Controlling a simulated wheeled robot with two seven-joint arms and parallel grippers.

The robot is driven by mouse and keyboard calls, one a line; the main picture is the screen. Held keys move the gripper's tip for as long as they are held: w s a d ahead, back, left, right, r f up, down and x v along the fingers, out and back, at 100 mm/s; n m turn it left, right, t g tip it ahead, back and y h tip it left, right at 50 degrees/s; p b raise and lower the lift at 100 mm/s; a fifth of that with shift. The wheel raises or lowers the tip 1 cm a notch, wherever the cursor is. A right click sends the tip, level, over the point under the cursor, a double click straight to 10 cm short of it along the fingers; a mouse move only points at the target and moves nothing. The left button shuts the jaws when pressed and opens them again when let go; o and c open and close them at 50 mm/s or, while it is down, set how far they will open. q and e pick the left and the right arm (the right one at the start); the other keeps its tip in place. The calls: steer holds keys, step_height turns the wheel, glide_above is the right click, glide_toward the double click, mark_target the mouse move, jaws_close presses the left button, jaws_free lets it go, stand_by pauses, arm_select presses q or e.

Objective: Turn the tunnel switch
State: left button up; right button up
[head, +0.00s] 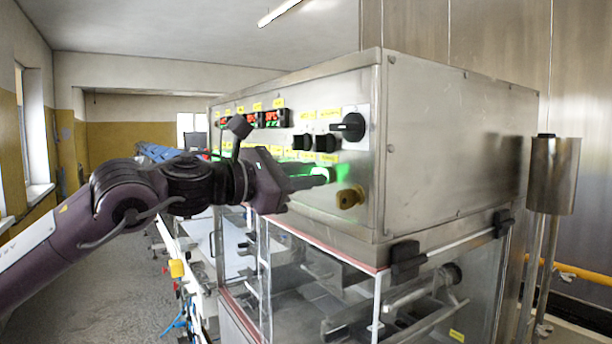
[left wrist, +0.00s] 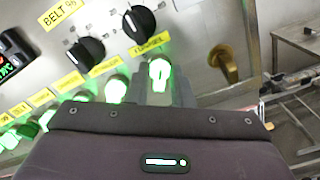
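A row of green-lit switches runs along the steel control panel. The one at the right end of the row (left wrist: 159,72) sits under a yellow label that seems to read TUNNEL, though the print is blurred. My left gripper (left wrist: 160,88) is at the panel, its two fingers on either side of this switch with a gap between them. Whether they touch it I cannot tell. In the head view my left gripper (head: 326,175) reaches the panel's lower right part and hides the switch, leaving a green glow. My right gripper is not in view.
Black knobs (head: 350,126) (left wrist: 85,50) sit above the row, and a brass-coloured handle (head: 350,197) juts out to the right of the gripper. Red and green displays (head: 272,118) are at the upper left. Below the steel cabinet (head: 455,140) are clear panels.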

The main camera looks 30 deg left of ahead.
arm_select(q)
steer(key=shift+o, duration=1.1)
steer(key=b+v, duration=0.7)
steer(key=v, duration=0.1)
